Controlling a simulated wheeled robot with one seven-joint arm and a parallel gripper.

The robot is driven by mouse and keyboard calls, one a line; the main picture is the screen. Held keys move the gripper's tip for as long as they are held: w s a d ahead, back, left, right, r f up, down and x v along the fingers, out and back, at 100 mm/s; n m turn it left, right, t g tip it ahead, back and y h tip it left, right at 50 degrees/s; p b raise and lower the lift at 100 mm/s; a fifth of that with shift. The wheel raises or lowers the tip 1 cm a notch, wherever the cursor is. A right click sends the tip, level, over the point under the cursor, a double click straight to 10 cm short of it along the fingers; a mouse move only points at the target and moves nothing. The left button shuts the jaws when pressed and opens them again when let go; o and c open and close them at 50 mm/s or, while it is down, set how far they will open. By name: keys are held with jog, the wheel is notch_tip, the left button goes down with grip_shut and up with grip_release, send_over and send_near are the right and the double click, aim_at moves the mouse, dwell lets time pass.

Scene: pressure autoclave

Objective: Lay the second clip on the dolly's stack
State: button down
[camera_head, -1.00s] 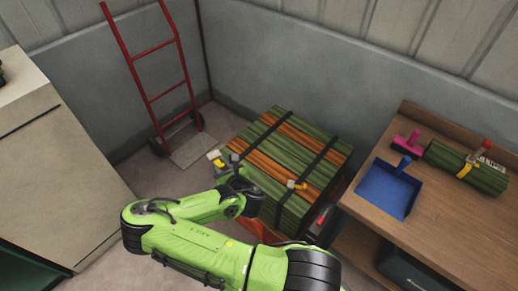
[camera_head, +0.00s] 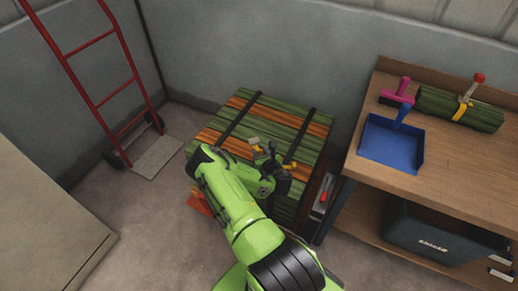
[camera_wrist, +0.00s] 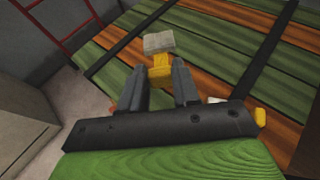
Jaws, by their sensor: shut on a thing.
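The dolly's stack (camera_head: 235,130) is a block of green and orange planks with two black straps. Part of the orange dolly (camera_head: 200,206) shows low at its left front. My gripper (camera_wrist: 160,88) is shut on a yellow clip (camera_wrist: 160,70) with a pale grey block at its end. In the head view the held clip (camera_head: 254,142) is over the front part of the stack's top. I cannot tell whether it touches the planks. Another yellow clip (camera_head: 290,165) lies on the stack just right of my gripper; in the wrist view (camera_wrist: 260,117) my gripper partly hides it.
A wooden bench (camera_head: 450,170) stands right of the stack. On it are a blue dustpan (camera_head: 390,145), a magenta-headed tool (camera_head: 397,98) and a green strapped bundle (camera_head: 440,108). A black bin (camera_head: 430,230) sits below. A red hand truck (camera_head: 100,95) leans at the left wall.

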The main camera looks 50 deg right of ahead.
notch_tip(320, 180, down, 9)
jog(key=b, duration=0.3)
jog(key=shift+f, duration=0.1)
jog(key=shift+f+b, duration=0.35)
jog(key=shift+b, duration=0.2)
jog(key=c, duration=0.8)
grip_release()
jog(key=shift+r, duration=0.1)
